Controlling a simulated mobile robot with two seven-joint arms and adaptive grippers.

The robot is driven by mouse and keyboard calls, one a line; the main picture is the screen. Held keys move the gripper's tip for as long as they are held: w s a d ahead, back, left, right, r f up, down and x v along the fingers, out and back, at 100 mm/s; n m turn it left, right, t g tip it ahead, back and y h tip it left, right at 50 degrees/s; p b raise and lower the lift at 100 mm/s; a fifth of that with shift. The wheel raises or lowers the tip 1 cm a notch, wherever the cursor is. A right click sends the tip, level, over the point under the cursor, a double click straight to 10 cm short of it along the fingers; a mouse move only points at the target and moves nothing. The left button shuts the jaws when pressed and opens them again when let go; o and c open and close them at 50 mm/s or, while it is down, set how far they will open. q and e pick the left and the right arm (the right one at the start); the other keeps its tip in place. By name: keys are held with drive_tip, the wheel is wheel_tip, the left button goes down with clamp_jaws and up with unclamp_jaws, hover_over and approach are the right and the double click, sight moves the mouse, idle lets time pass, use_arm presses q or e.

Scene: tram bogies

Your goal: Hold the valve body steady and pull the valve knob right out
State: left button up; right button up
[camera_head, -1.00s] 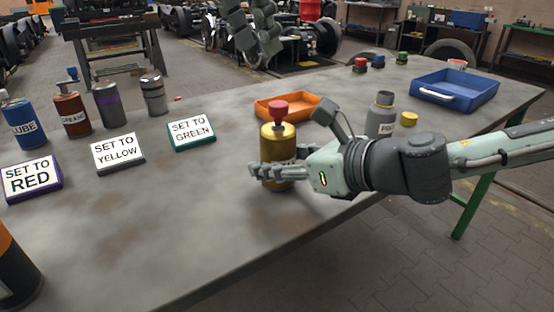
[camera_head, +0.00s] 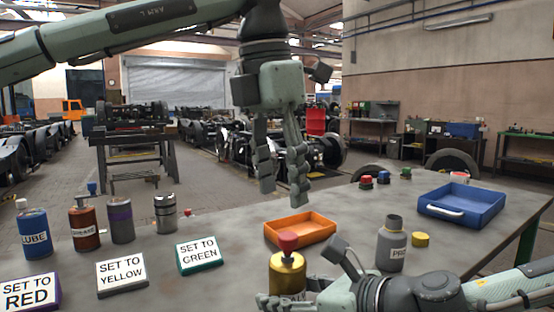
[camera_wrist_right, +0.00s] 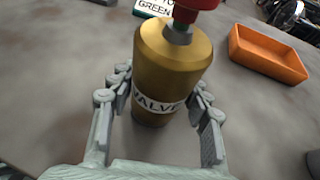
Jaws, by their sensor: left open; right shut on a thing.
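The valve body (camera_head: 288,274) is a brass-coloured cylinder standing upright on the table. It also shows in the right wrist view (camera_wrist_right: 172,62), with a "VALVE" label. The red valve knob (camera_head: 288,241) sits on a short stem on its top; its lower part shows in the right wrist view (camera_wrist_right: 196,5). My right gripper (camera_wrist_right: 160,100) is shut on the valve body, one finger on each side, low on the cylinder. My left gripper (camera_head: 283,197) is open and empty, fingers pointing down, in the air above and behind the knob.
An orange tray (camera_head: 300,229) lies just behind the valve. A grey bottle (camera_head: 391,246) and a yellow cap (camera_head: 420,240) stand to its right, with a blue bin (camera_head: 462,204) farther back. Signs, including "SET TO GREEN" (camera_head: 199,254), and several bottles stand on the left.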

sight(288, 234)
use_arm(q)
drive_tip(key=f, duration=0.7)
drive_tip(key=shift+w+d, duration=0.35)
drive_tip(key=shift+d, duration=0.05)
drive_tip(key=shift+c, duration=0.2)
clamp_jaws()
drive_tip(key=shift+r, duration=1.5)
